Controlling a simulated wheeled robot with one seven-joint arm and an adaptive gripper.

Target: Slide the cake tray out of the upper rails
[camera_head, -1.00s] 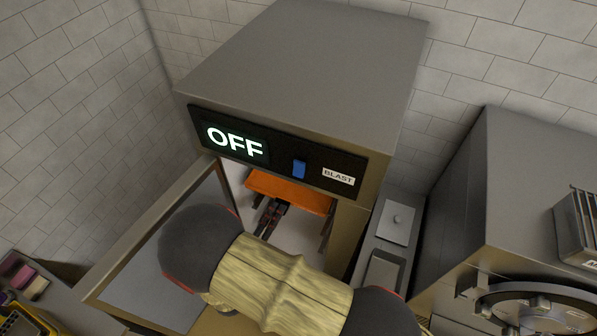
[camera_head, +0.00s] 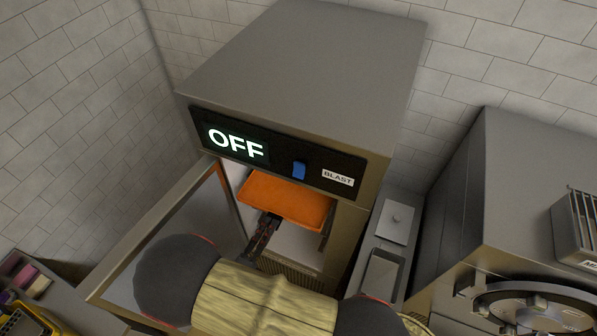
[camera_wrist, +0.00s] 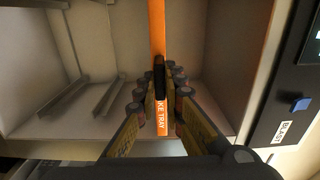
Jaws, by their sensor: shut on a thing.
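The orange cake tray (camera_head: 284,200) is inside the open cabinet, just under the display panel, and appears level. In the wrist view it is seen edge-on as an orange strip (camera_wrist: 157,30), with a label reading "…KE TRAY" at its near end. My gripper (camera_wrist: 160,97) is shut on the tray's front end, with a finger on each side of the strip and a dark piece between them. In the head view my gripper (camera_head: 268,228) reaches to the tray's front edge. Rails (camera_wrist: 105,98) show on the cabinet's inner wall. Whether the tray still rests on rails is hidden.
The cabinet door (camera_head: 150,240) stands open on the left. The panel shows "OFF", a blue switch (camera_head: 299,170) and a "BLAST" label. A narrow counter with a lidded well (camera_head: 397,222) lies to the right, beside a large grey machine (camera_head: 530,210).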

